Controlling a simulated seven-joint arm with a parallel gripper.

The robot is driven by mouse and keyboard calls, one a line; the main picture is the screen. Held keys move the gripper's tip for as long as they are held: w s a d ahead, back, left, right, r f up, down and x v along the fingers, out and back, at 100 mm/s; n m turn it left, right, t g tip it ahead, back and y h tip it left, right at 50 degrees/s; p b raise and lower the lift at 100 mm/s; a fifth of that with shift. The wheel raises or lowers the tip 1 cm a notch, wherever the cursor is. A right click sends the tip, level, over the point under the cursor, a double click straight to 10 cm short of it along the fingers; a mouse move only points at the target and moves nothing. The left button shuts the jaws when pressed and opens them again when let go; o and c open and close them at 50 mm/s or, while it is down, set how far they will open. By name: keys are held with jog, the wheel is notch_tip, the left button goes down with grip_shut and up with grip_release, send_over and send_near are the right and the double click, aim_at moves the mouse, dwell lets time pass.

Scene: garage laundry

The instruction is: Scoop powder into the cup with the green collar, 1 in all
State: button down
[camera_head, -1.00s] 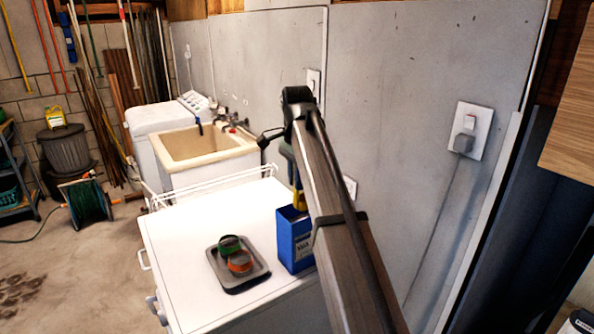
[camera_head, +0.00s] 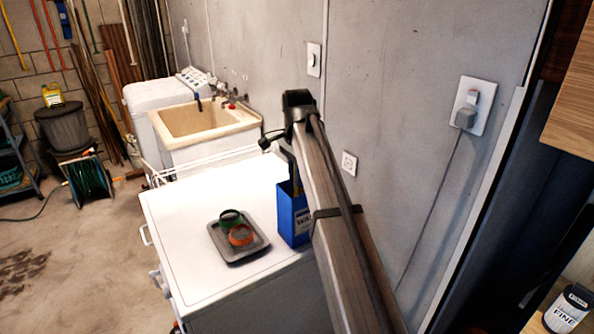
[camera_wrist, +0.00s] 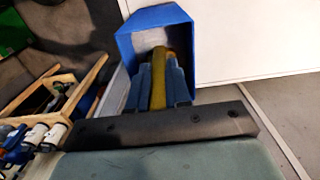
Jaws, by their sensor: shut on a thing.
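The cup with the green collar (camera_head: 231,217) stands on a grey tray (camera_head: 250,256) on the white top. A cup with an orange collar (camera_head: 240,236) stands close beside it. The blue box (camera_head: 293,222) stands to the right of the tray, partly behind my arm. In the wrist view the open blue box (camera_wrist: 128,48) shows whitish powder (camera_wrist: 148,42) inside. My gripper (camera_wrist: 158,80) is shut on a yellow handle (camera_wrist: 158,62) that reaches into the box opening. The handle's far end is hidden, so I cannot tell whether it carries powder.
The white work surface (camera_head: 190,270) is clear left of the tray. A wire rack (camera_head: 210,163) runs along its back edge. The grey wall with an outlet (camera_head: 349,163) is close on the right. A container labelled FINE (camera_head: 567,310) is at the lower right.

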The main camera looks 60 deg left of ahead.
jog(key=shift+f, duration=1.4)
dwell(0.8)
dwell(0.6)
jog(key=shift+r, duration=7.05)
jog(key=w+d+f, duration=0.5)
jog(key=w+d, duration=0.3)
jog(key=d, duration=0.3)
jog(key=w+d+f, duration=0.5)
jog(key=w+d, duration=0.4)
jog(key=d, duration=0.2)
jog(key=w+d+f, duration=0.4)
jog(key=w+d, duration=0.4)
jog(key=d, duration=0.3)
jog(key=w+d+f, duration=0.1)
jog(key=d+f, duration=0.4)
jog(key=d, duration=1)
jog(key=w+d+f, duration=0.1)
jog(key=d+f, duration=0.4)
jog(key=d, duration=1.1)
jog(key=w+d+f, duration=0.2)
jog(key=d+f, duration=0.4)
jog(key=d, duration=1)
